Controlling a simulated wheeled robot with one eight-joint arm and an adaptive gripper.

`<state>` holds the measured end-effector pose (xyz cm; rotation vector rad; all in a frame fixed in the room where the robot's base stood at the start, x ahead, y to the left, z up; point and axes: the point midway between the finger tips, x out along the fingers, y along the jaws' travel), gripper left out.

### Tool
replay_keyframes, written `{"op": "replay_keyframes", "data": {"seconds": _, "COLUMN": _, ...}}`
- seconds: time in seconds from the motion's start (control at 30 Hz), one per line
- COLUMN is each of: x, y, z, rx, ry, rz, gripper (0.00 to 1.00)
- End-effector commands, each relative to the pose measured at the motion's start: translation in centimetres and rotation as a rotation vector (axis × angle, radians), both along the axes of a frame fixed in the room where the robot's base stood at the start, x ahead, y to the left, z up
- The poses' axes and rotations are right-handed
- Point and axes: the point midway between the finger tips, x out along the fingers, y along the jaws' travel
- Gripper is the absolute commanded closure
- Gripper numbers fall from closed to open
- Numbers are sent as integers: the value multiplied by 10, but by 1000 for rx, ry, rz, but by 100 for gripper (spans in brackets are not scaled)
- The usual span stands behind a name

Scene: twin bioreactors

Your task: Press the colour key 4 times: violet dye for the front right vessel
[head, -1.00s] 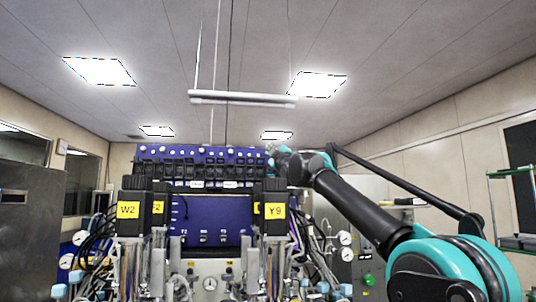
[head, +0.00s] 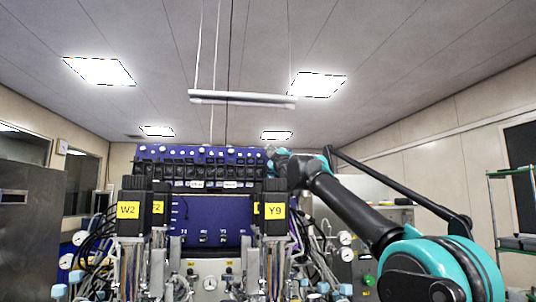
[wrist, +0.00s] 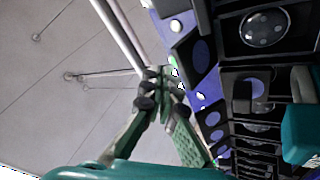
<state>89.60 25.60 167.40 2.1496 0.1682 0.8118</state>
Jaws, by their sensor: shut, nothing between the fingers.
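A blue panel with a row of white round keys (head: 202,150) along its top edge stands behind the vessels. I cannot tell which is the colour key. The front right vessel's black head carries a yellow Y9 label (head: 274,210). My gripper (head: 271,152) is at the panel's upper right end. In the wrist view its green fingers (wrist: 161,80) are shut and empty, with the tips beside small white keys (wrist: 181,86) on the blue panel. Whether the tips touch a key is unclear. Another white key (wrist: 176,26) shows above the tips.
The front left vessel has a W2 label (head: 128,210). Black modules (wrist: 265,30) project from the panel beside my gripper. Tubes and cables hang around both vessels. A metal cabinet (head: 32,230) stands at the left and a green-framed rack (head: 512,210) at the right.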

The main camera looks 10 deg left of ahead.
Motion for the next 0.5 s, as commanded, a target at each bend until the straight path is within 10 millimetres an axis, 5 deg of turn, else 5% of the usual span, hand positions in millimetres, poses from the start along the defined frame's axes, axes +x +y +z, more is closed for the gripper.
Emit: {"op": "replay_keyframes", "data": {"seconds": 0.5, "x": 13, "y": 4, "z": -4, "rx": 0, "ry": 0, "rz": 0, "gripper": 100}}
